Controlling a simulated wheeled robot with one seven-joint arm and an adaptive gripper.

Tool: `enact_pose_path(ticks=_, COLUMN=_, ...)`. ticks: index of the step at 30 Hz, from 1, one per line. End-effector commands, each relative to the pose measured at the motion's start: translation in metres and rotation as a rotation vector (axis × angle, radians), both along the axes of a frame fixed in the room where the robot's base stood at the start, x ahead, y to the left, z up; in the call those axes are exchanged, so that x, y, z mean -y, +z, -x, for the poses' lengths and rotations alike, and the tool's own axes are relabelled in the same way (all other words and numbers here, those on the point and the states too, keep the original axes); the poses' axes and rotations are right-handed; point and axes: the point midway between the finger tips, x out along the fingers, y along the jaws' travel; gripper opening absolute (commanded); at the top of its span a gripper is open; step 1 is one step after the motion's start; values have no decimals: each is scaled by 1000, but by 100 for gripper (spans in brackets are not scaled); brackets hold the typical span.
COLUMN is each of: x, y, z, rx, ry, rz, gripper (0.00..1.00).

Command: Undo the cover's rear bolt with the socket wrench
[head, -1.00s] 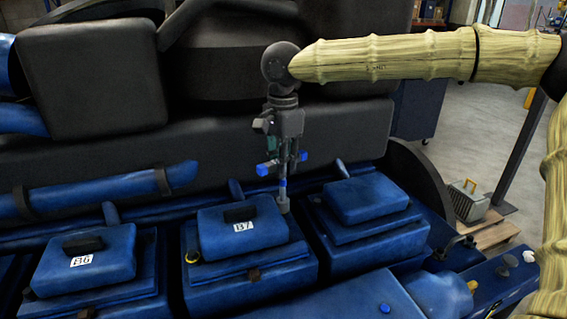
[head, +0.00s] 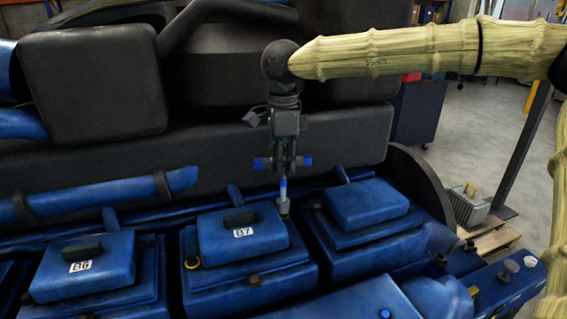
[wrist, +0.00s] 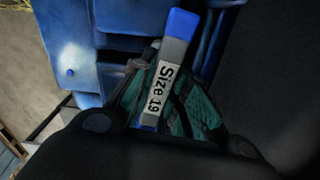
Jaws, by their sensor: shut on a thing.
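My gripper (head: 283,148) is shut on the socket wrench (head: 283,188), with its blue-ended crossbar sticking out to both sides. In the wrist view the wrench (wrist: 166,85) lies between the green finger pads and carries a "Size 19" label. The wrench points down, and its grey socket end is at the rear right edge of the blue cover marked B7 (head: 218,241). The rear bolt is not visible; the socket end hides that spot. I cannot tell how far the socket is seated.
Cover B6 (head: 110,255) is to the left and an unmarked blue cover (head: 365,203) to the right. A dark engine block (head: 200,152) rises close behind the gripper.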

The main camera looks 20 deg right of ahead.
Motion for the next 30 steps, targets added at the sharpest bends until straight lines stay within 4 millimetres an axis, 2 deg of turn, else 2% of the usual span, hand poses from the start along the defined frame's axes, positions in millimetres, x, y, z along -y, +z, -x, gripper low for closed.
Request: enact_pose_path(ticks=30, x=1, y=1, z=-1, rx=1, ry=-978, rz=1, gripper=0)
